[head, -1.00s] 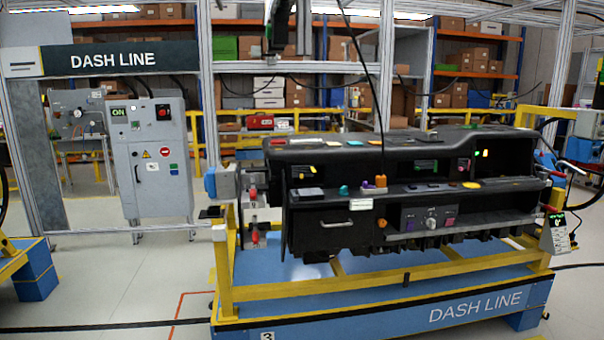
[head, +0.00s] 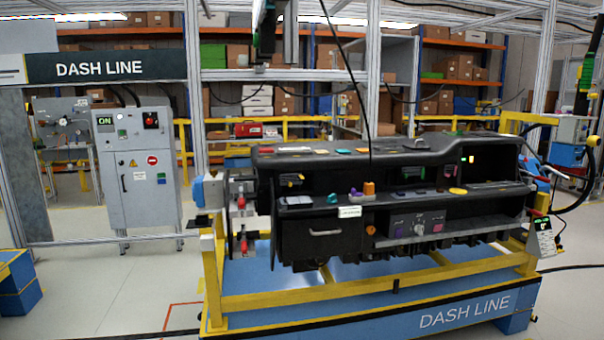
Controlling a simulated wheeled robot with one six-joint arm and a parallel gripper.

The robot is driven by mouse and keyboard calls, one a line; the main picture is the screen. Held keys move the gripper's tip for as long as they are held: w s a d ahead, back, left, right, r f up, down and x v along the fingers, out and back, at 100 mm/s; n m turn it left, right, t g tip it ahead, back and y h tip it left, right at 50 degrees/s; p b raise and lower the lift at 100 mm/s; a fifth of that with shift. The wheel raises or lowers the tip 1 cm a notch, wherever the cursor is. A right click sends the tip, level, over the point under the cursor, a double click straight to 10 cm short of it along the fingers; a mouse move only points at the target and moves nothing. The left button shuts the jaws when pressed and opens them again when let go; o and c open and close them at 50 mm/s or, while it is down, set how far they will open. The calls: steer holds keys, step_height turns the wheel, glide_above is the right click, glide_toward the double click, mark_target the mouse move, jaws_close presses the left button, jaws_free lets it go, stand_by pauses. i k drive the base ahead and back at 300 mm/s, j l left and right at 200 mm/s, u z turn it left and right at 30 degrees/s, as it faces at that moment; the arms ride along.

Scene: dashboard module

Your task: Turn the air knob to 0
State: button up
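A black dashboard module (head: 300,243) rests on a yellow and blue stand in the middle of the head view. On its lower front, right of centre, is a small control panel with a pale round knob (head: 419,229) between a purple part (head: 399,229) and a pinkish part (head: 438,228). This may be the air knob; its markings and pointer are too small to read. My gripper is not in view.
The stand's yellow frame (head: 290,302) and blue base (head: 390,325) project in front of the dashboard. A grey control cabinet (head: 137,190) stands at left. Pale floor (head: 110,290) is open at front left. A dark cable (head: 352,85) hangs before the dashboard.

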mark_target(419, 228)
steer(key=z, duration=1.05)
